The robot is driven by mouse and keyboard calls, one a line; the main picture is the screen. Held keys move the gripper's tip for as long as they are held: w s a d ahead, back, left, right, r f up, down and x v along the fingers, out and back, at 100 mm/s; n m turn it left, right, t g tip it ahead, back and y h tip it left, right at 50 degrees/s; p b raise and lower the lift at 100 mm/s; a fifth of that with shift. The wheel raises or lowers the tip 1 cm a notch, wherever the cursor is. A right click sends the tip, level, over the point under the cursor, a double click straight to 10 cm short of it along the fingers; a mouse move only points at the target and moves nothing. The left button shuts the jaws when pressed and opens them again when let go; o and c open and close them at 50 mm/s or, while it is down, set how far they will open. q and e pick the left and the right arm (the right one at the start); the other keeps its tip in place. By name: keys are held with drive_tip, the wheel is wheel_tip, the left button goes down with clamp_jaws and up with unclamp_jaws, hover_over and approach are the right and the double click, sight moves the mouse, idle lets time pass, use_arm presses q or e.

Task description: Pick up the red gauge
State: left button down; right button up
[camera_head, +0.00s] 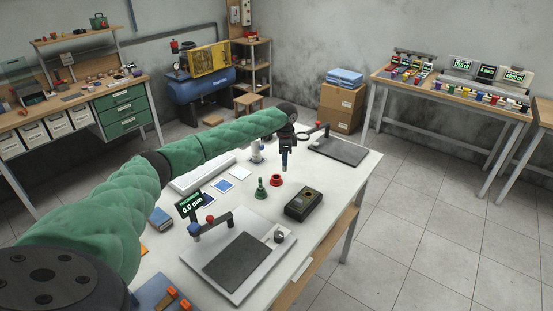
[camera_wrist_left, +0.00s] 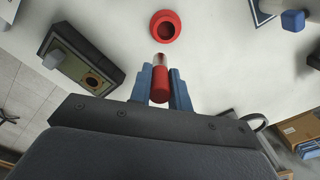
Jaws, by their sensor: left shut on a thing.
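The red gauge (camera_wrist_left: 160,84), a short red cylinder with a pale metal tip, sits between the blue fingers of my left gripper (camera_wrist_left: 160,88) in the left wrist view. The fingers are shut on its red body. In the head view, my left gripper (camera_head: 285,168) points down over the white table, just behind a red ring-shaped stand (camera_head: 276,180); the gauge cannot be made out there. The stand (camera_wrist_left: 165,27) looks empty in the left wrist view, and the gauge is apart from it. My right gripper is not in view.
A green gauge (camera_head: 262,187) stands left of the red stand. A dark box with a round hole (camera_head: 304,204) is in front. Plates with small arms stand at the near (camera_head: 275,262) and far (camera_head: 352,148) ends of the white table (camera_head: 222,200).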

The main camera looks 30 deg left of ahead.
use_arm(q)
drive_tip(key=w+d+r+p, duration=0.3)
drive_tip(key=w+d+r, duration=0.1)
drive_tip(key=d, duration=0.3)
drive_tip(key=shift+w+r, duration=0.2)
drive_tip(key=shift+r, duration=0.25)
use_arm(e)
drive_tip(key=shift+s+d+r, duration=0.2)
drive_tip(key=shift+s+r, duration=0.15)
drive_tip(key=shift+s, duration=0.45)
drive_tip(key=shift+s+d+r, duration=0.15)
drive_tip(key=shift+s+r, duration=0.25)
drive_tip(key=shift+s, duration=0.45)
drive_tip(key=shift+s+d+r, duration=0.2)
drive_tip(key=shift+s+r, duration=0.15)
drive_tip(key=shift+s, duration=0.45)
